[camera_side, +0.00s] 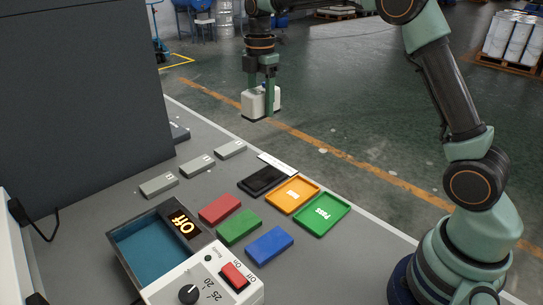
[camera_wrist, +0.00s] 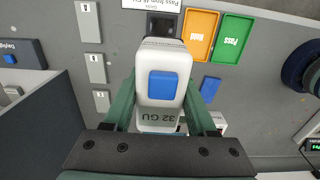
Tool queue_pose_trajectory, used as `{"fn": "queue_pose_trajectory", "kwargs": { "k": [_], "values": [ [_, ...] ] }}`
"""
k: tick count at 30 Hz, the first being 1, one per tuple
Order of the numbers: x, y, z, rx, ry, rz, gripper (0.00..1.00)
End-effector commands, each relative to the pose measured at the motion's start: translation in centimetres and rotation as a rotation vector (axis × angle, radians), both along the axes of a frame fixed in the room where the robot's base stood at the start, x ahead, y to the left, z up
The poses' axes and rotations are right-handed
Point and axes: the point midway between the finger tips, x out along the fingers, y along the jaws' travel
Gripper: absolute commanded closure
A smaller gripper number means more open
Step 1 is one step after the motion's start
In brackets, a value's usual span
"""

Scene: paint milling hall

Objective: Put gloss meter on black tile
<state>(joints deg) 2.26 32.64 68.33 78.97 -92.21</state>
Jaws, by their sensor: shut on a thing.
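The gloss meter (camera_side: 254,103) is a white block with a dark base, held in the air beyond the table's far edge in the side view. In the wrist view the gloss meter (camera_wrist: 163,58) shows a blue patch on top and the marking "32 GU". My gripper (camera_side: 262,92) is shut on it, one finger on each side; it also shows in the wrist view (camera_wrist: 161,108). The black tile (camera_side: 262,181) lies flat on the table, below and apart from the meter. In the wrist view the black tile (camera_wrist: 163,26) is partly hidden by the meter.
An orange tray (camera_side: 292,206) and a green "Pass" tray (camera_side: 321,226) sit beside the black tile. Red (camera_side: 219,208), green (camera_side: 239,227) and blue (camera_side: 269,245) blocks lie nearer. Grey blocks (camera_side: 196,166) line the left. A blue-lined bath (camera_side: 143,254) and control box (camera_side: 205,289) stand in front.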

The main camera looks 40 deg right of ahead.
Motion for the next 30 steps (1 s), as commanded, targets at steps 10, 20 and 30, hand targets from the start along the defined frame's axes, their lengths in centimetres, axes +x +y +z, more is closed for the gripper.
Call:
{"fn": "queue_pose_trajectory", "kwargs": {
  "k": [10,20,30],
  "values": [
    [-0.1,-0.1,-7.5,0.0,0.005,0.001,1.0],
    [-0.1,-0.1,-14.2,0.0,0.001,0.0,1.0],
    [-0.1,-0.1,-16.8,0.0,0.002,0.0,1.0]
  ]
}}
